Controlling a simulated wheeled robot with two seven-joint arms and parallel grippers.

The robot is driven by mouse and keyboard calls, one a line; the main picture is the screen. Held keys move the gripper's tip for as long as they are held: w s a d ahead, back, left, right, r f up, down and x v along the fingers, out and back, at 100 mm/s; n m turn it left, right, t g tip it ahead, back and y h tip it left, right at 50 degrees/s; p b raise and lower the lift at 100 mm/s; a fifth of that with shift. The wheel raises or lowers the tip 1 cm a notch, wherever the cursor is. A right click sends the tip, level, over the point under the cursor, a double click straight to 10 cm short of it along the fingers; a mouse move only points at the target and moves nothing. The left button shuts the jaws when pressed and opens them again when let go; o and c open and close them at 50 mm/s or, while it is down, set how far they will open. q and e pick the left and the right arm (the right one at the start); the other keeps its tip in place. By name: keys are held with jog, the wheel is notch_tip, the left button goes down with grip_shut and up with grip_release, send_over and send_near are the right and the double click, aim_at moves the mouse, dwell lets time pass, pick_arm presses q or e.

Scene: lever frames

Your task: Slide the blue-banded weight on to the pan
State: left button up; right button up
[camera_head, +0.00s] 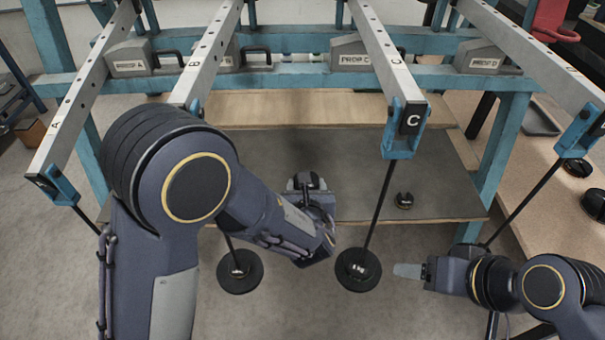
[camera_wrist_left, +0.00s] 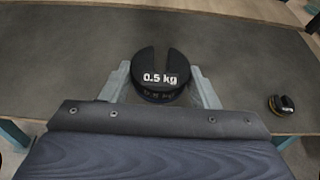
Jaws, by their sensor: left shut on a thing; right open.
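My left gripper (camera_wrist_left: 160,82) is shut on a dark, slotted weight (camera_wrist_left: 153,62) marked 0.5 kg, one finger on each side. In the head view this weight (camera_head: 306,180) shows just beyond my left wrist, over the grey mat. A round dark pan (camera_head: 358,270) hangs on a rod from lever C, right of my left forearm. Another pan (camera_head: 240,271) hangs to the left of it. My right gripper (camera_head: 408,270) is open and empty, its fingers pointing left, close to the pan under C.
A smaller weight with a yellowish band (camera_wrist_left: 281,105) sits on the grey mat (camera_head: 260,150); it also shows in the head view (camera_head: 404,200). Teal frame posts and lever bars (camera_head: 385,50) stand ahead. More dark weights (camera_head: 577,167) lie on the right-hand bench.

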pick_arm(q)
jog(key=r, duration=0.1)
jog(key=s+r+p, duration=0.1)
jog(key=r+p, duration=0.1)
jog(key=r, duration=0.1)
jog(key=shift+s+d, duration=0.1)
jog(key=shift+s, duration=0.25)
jog(key=shift+f, duration=0.1)
dwell(0.7)
